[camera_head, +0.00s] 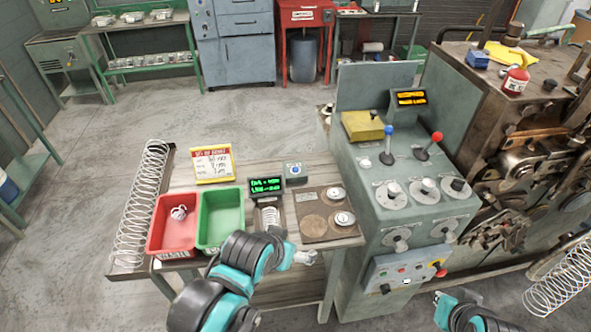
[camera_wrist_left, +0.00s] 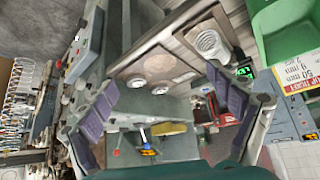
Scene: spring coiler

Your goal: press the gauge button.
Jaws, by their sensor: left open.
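The likely gauge button is a small blue button (camera_head: 294,170) on a grey box at the back of the bench. Beside it stands the gauge display (camera_head: 266,185) with green text, also in the left wrist view (camera_wrist_left: 245,72). A spring (camera_head: 269,216) sits in front of the display; it shows in the left wrist view (camera_wrist_left: 209,43). My left gripper (camera_head: 308,257) is near the bench's front edge, short of the button; its pads are spread and empty in the wrist view (camera_wrist_left: 165,102). My right gripper (camera_head: 439,297) is low at the right, its jaws unclear.
Red bin (camera_head: 163,250) and green bin (camera_head: 200,245) stand left of the display, with a yellow-framed sign (camera_head: 213,164) behind. A brown board (camera_head: 318,236) with round pieces lies right. The coiler console (camera_head: 360,215) with levers and knobs borders the bench.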

